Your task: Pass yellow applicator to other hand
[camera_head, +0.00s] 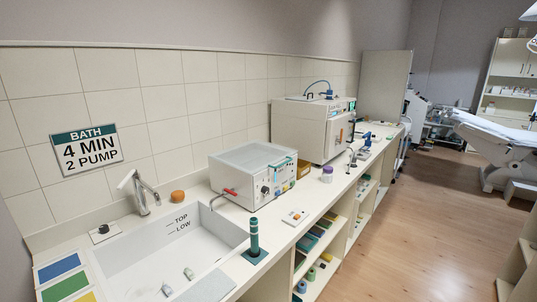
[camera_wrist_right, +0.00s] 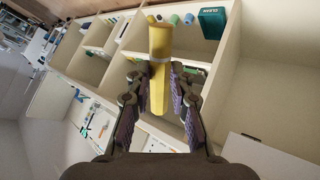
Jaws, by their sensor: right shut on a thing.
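The yellow applicator (camera_wrist_right: 159,48) shows in the right wrist view, with a wider head at the top and a narrower shaft running down between the fingers. My right gripper (camera_wrist_right: 160,88) is shut on its shaft, and the head sticks out beyond the fingertips. The applicator and both grippers are out of sight in the head view. My left gripper does not show in either view.
A counter with a sink (camera_head: 165,255), a white control box (camera_head: 252,178) and a larger white machine (camera_head: 312,130) runs along the tiled wall. A green upright handle (camera_head: 254,238) stands at the counter's front edge. Open shelves lie below. The wooden floor (camera_head: 420,230) at right is clear.

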